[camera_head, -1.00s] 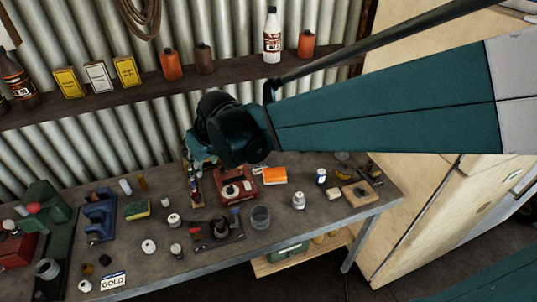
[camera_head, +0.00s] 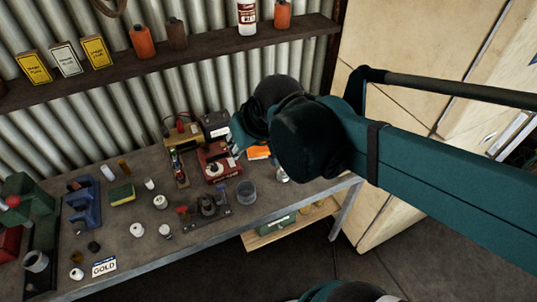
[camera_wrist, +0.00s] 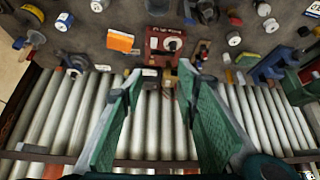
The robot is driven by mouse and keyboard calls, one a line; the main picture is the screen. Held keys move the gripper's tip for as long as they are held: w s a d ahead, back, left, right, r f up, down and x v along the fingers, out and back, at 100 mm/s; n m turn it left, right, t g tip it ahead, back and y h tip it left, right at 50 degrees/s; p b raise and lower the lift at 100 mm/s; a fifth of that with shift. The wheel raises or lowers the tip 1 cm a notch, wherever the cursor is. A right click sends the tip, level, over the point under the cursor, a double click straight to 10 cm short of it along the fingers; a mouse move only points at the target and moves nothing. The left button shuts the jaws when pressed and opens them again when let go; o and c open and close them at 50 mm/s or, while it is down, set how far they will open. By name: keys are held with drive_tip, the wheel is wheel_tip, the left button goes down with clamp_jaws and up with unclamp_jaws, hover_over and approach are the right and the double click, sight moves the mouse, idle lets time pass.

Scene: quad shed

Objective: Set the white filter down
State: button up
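Several small white cylinders stand on the bench, including one (camera_head: 137,229) at front left and another (camera_head: 160,202) nearer the middle. I cannot tell which is the white filter. A red device (camera_head: 209,156) has a pale round part on top; in the wrist view the device (camera_wrist: 154,48) lies beyond my fingertips. My gripper (camera_wrist: 161,72) is open, its two green-padded fingers wide apart, with nothing held between them. In the head view my gripper (camera_head: 238,138) is over the back right of the bench, and my own wrist partly hides it.
A blue holder (camera_head: 84,205), a sponge (camera_head: 122,194) and a GOLD card (camera_head: 104,267) are at left. Bare bench (camera_head: 120,240) shows at front left. The corrugated wall (camera_head: 95,125) rises behind.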

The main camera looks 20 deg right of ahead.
drive_tip(key=s+d+m, duration=0.1)
drive_tip(key=s+d, duration=0.3)
drive_tip(key=s, duration=0.2)
drive_tip(key=shift+s+d+f+t+h, duration=0.25)
drive_tip(key=shift+t+h, duration=0.05)
